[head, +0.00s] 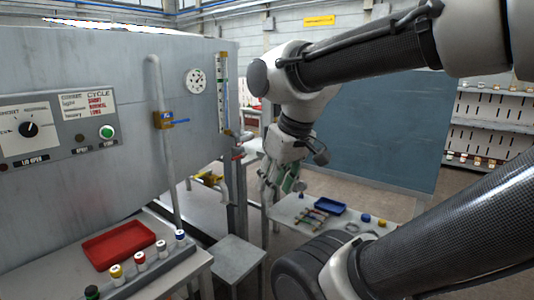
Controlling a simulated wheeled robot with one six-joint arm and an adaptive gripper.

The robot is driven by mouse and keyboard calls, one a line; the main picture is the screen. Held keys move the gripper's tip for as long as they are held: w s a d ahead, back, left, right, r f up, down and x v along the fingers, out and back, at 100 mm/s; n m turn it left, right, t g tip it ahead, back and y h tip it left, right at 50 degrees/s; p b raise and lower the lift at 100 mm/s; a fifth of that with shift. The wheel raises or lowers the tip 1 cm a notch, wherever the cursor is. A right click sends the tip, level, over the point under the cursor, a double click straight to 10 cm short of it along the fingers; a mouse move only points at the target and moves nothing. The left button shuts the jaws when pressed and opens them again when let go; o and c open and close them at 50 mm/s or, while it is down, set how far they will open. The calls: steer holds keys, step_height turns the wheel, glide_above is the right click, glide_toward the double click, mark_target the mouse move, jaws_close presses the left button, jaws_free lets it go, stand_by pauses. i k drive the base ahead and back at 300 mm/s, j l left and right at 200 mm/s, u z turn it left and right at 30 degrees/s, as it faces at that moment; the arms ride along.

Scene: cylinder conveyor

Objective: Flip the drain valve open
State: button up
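A brass valve (164,120) with a blue lever pointing right sits on the vertical pipe on the grey machine's front. A yellow-handled valve (208,178) sits lower, by a bent grey pipe. A small fitting with a red part (238,152) is at the machine's right edge, below the sight tube. No readable label tells which is the drain valve. My gripper (272,190) hangs right of these valves, apart from them. It is small and partly lost against the background, so its finger opening is unclear.
A red tray (118,246) and several colour-capped cylinders stand on the front left table. A grey stand (236,251) is below the yellow valve. A blue tray (331,206) and small tools lie on a table behind my arm. A dark blue panel (385,130) stands behind.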

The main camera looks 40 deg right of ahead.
mark_target(243, 155)
steer(key=i+l+z, duration=0.15)
steer(key=l, duration=0.35)
steer(key=i+l+z, duration=0.15)
steer(key=i+l, duration=0.25)
steer(key=i+l+z, duration=0.2)
steer(key=i, duration=0.6)
steer(key=j, duration=0.1)
